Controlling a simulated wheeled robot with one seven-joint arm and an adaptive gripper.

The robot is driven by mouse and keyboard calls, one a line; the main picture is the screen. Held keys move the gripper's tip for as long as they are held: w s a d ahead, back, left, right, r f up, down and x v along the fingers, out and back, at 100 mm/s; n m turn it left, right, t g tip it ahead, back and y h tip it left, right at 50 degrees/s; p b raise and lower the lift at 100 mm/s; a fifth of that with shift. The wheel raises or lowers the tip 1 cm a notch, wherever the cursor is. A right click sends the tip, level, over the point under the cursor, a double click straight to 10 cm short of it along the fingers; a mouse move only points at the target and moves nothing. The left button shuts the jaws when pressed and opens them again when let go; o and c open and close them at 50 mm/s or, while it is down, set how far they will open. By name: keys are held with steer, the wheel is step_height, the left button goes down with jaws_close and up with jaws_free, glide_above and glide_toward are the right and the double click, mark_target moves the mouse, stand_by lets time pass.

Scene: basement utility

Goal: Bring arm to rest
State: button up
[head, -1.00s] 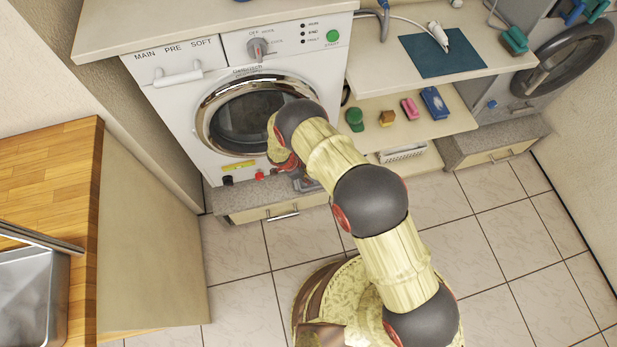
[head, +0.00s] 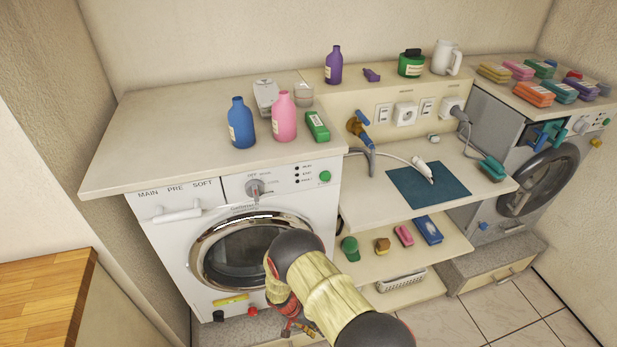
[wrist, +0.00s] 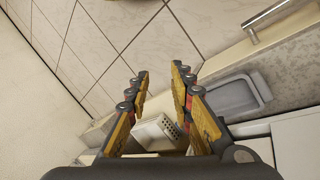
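My arm reaches up from the bottom of the head view, in front of the white washing machine (head: 165,235) with its round door (head: 240,258). My gripper (head: 298,328) hangs low near the machine's lower front, partly cut off by the bottom edge. In the wrist view my gripper (wrist: 160,88) points down toward the tiled floor (wrist: 150,30). Its two fingers stand apart with nothing between the tips. A white slotted basket (wrist: 160,130) shows beyond and between the fingers.
A worktop (head: 185,150) over the machine carries a blue bottle (head: 241,125), a pink bottle (head: 284,118) and other items. A shelf (head: 335,235) at right holds small coloured objects. A wooden counter (head: 40,300) stands at left. Tiled floor (head: 495,305) is clear at lower right.

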step_height(320, 180, up, 22)
steer(key=s+d+n+g+y, duration=0.1)
steer(key=d+n, duration=0.2)
steer(key=n, duration=0.2)
steer(key=s+d+r+t+y+p, duration=0.1)
steer(key=s+d+r, duration=0.3)
steer(key=r, duration=1)
steer(key=s+d+r+t+y+p, duration=0.1)
steer(key=s+d+r+t, duration=0.3)
steer(key=r, duration=1.1)
steer(key=s+d+r+t+y, duration=0.2)
steer(key=s+d+r, duration=0.3)
steer(key=r, duration=1)
steer(key=s, duration=0.3)
steer(key=shift+s+m+t+p, duration=0.3)
steer(key=shift+p, duration=0.1)
steer(key=shift+d+f, duration=0.1)
steer(key=shift+d, duration=0.05)
